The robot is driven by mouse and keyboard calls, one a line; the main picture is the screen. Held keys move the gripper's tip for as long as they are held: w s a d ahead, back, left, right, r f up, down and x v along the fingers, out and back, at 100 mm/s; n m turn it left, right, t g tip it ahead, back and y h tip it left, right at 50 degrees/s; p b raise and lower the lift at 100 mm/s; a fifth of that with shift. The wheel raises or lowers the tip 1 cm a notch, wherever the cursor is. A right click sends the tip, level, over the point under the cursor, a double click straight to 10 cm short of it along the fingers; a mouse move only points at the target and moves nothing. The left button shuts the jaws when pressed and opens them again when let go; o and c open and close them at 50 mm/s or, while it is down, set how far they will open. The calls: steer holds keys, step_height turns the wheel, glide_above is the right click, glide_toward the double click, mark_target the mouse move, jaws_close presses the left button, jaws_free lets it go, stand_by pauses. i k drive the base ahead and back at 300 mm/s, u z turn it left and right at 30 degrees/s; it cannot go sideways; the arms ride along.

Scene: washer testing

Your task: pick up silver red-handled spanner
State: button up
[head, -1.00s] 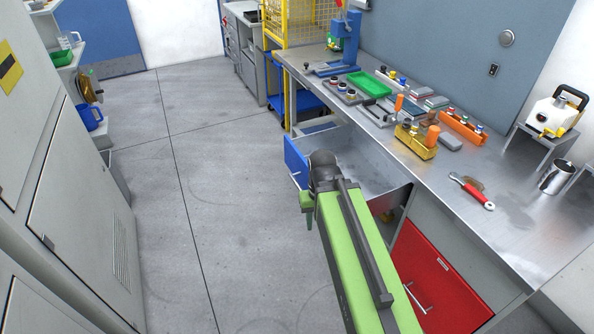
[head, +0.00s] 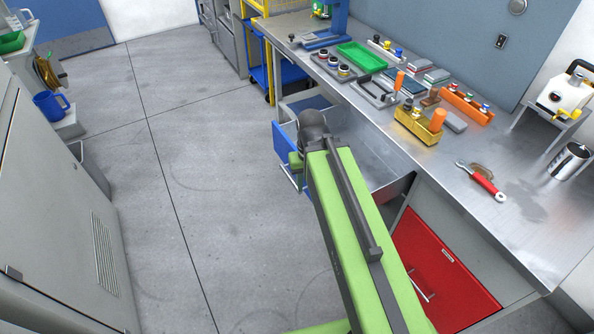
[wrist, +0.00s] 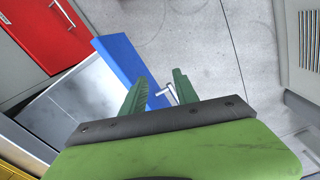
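The silver spanner with a red handle (head: 486,184) lies on the steel workbench (head: 530,240), near its front edge at the right in the head view. A brown patch or object lies beside it. In the head view my green arm hides part of the drawer, and the fingers are mostly hidden.
An open drawer (head: 360,165) juts from the bench beside my arm. A red drawer front (head: 440,270) is below the bench top. A gold block with an orange handle (head: 420,125), a green tray (head: 361,56) and a metal cup (head: 568,160) stand on the bench.

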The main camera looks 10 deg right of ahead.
mark_target(481, 180)
steer(key=z, duration=0.65)
steer(key=k, duration=1.2)
steer(key=z, duration=0.65)
steer(key=i, duration=0.8)
steer(key=z, duration=0.25)
steer(key=k, duration=0.85)
steer(key=u, duration=0.2)
steer(key=i, duration=0.9)
steer(key=z, duration=0.05)
